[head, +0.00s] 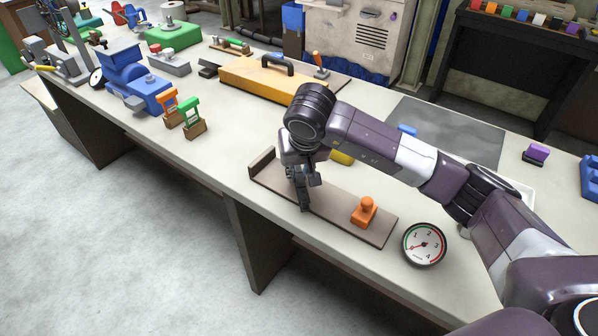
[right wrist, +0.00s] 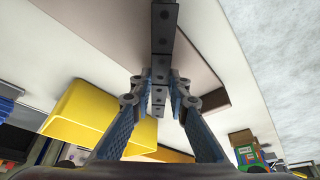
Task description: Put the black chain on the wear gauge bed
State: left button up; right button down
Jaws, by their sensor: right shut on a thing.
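The wear gauge bed is a long brown board (head: 338,217) near the front edge of the bench, with a raised stop at its left end. An orange knobbed block (head: 364,211) sits toward its right end. My right gripper (head: 302,181) is over the left half of the bed, pointing down, and shut on the black chain (right wrist: 163,30). In the right wrist view the flat, dark links run straight out between the fingertips, over the brown board. In the head view the chain is mostly hidden by the gripper; I cannot tell whether it touches the bed. My left gripper is not in view.
A round dial (head: 424,244) stands by the bed's right end. A yellow block (right wrist: 92,112) is behind the bed. Green and orange small stands (head: 189,117), a blue machine (head: 135,82) and a yellow case with a black handle (head: 265,80) stand farther left and back.

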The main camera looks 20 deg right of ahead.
jog(key=shift+f, duration=0.2)
jog(key=c, duration=1.8)
grip_release()
jog(key=shift+o, duration=0.2)
